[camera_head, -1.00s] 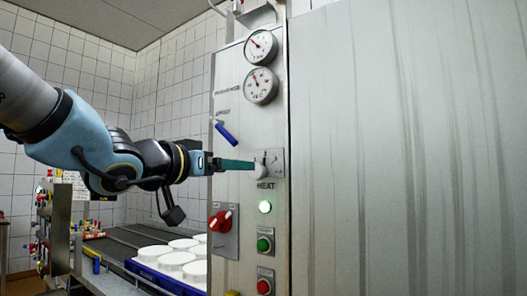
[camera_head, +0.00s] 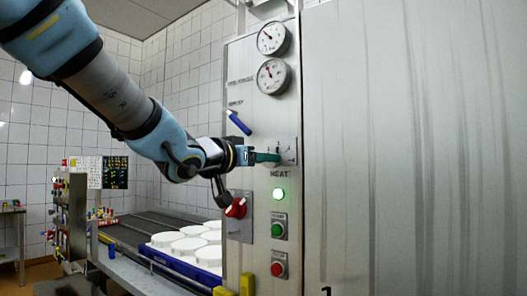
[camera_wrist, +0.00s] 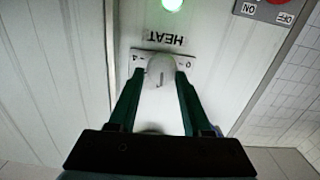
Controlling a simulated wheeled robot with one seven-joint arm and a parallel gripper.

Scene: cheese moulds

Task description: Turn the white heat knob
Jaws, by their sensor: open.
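The white heat knob (camera_wrist: 158,72) sits on its scale plate (camera_wrist: 180,64) under the upside-down HEAT label in the wrist view. My gripper (camera_wrist: 158,80) is open, with one green finger on each side of the knob. I cannot tell whether the fingers touch it. In the head view my gripper (camera_head: 276,157) reaches the plate (camera_head: 289,150) from the left, and its fingers and my arm hide the knob there.
Below are a lit green lamp (camera_head: 279,194), a green button (camera_head: 278,230), a red button (camera_head: 278,269) and a red rotary switch (camera_head: 237,208). A blue lever (camera_head: 239,123) and two gauges (camera_head: 273,76) are above. White moulds (camera_head: 180,243) stand at lower left.

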